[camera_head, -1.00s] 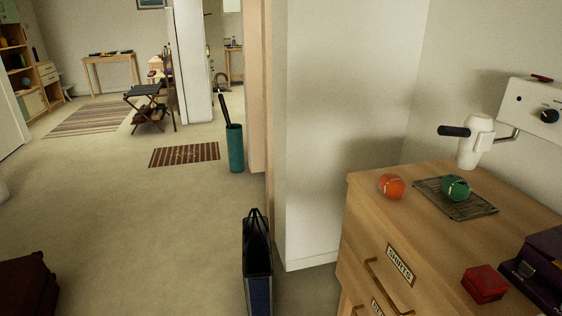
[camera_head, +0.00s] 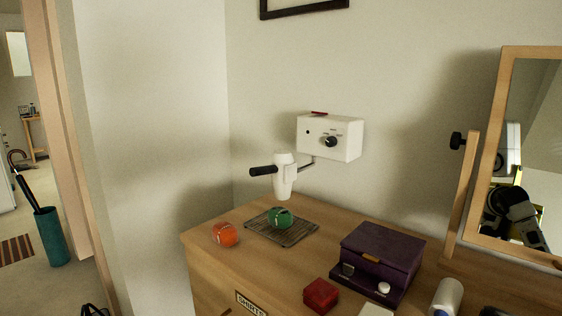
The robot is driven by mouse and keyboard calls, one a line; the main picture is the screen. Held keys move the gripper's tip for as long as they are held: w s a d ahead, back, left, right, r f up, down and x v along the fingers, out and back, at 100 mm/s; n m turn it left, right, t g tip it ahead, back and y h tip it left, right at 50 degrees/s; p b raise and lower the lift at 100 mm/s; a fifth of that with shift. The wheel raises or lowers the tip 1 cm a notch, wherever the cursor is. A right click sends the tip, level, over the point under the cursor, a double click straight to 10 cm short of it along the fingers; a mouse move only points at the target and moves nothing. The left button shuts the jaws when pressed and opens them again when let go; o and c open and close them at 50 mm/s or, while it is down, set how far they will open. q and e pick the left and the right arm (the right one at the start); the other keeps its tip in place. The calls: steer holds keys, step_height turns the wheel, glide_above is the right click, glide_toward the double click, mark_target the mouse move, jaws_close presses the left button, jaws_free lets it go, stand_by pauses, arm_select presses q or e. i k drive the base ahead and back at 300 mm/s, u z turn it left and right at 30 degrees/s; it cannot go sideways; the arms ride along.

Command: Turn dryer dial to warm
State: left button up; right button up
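The dryer dial (camera_head: 331,142) is a black round knob on the front of a white wall box (camera_head: 345,152), with small markings around it that are too small to read. A white dryer (camera_head: 284,178) with a black nozzle (camera_head: 263,171) hangs from a bracket at the box's left, above the wooden dresser (camera_head: 205,250). Neither of my grippers shows directly in front of me. Part of my body reflects in the mirror at the right, but no gripper state can be read there.
On the dresser are an orange ball (camera_head: 225,234), a green ball (camera_head: 280,217) on a dark slatted mat (camera_head: 297,236), a purple box (camera_head: 375,255), a small red box (camera_head: 320,296) and a white cylinder (camera_head: 448,296). A wood-framed mirror (camera_head: 488,180) stands at the right. A teal umbrella stand (camera_head: 51,237) is at far left.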

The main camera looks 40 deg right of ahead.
mark_target(331, 142)
steer(key=z, duration=1.45)
steer(key=k, duration=0.1)
steer(key=z, duration=0.05)
